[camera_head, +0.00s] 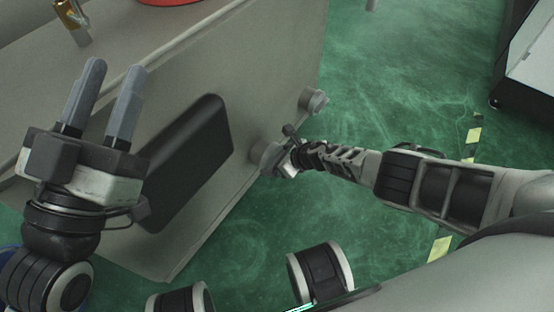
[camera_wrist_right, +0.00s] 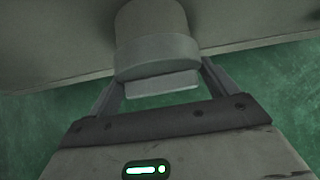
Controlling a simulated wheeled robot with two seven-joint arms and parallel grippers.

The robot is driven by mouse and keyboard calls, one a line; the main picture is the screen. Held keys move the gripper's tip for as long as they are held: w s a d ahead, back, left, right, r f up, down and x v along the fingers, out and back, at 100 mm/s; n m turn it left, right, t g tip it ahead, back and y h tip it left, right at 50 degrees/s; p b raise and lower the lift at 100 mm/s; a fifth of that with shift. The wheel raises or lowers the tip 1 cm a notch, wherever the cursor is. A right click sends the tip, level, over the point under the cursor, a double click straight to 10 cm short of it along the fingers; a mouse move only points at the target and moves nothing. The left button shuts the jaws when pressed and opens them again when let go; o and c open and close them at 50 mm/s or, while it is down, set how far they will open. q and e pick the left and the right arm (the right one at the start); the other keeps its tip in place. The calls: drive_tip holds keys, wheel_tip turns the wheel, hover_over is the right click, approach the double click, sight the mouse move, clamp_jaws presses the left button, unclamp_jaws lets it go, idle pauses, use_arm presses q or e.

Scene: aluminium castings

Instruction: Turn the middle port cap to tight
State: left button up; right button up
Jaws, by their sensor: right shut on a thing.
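The large grey casting (camera_head: 270,70) fills the upper left of the head view. A round grey port cap (camera_head: 264,154) sticks out of its right-hand side. In the right wrist view the cap (camera_wrist_right: 155,55) is a cylinder with a wider collar and a flat tab. My right gripper (camera_head: 284,158) is shut on this cap; in the right wrist view its fingers (camera_wrist_right: 160,85) lie on either side of the tab. Another port cap (camera_head: 313,100) sits farther up the same side, untouched. A third cap is not visible. My left gripper (camera_head: 117,67) is open and empty, in front of the casting.
A black rectangular panel (camera_head: 190,160) is on the casting's near face. A red object (camera_head: 170,2) and a small brass-coloured part (camera_head: 72,20) are on top. Green floor (camera_head: 400,90) with yellow-black tape (camera_head: 473,135) is clear to the right. A dark-sided cabinet (camera_head: 525,75) stands far right.

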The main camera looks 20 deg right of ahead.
use_arm(q)
drive_tip(key=shift+s+r+m+h, duration=0.1)
drive_tip(key=shift+r+m+h, duration=0.2)
drive_tip(key=shift+m, duration=0.1)
use_arm(e)
drive_tip(key=o, duration=0.7)
use_arm(q)
drive_tip(key=shift+r, duration=0.1)
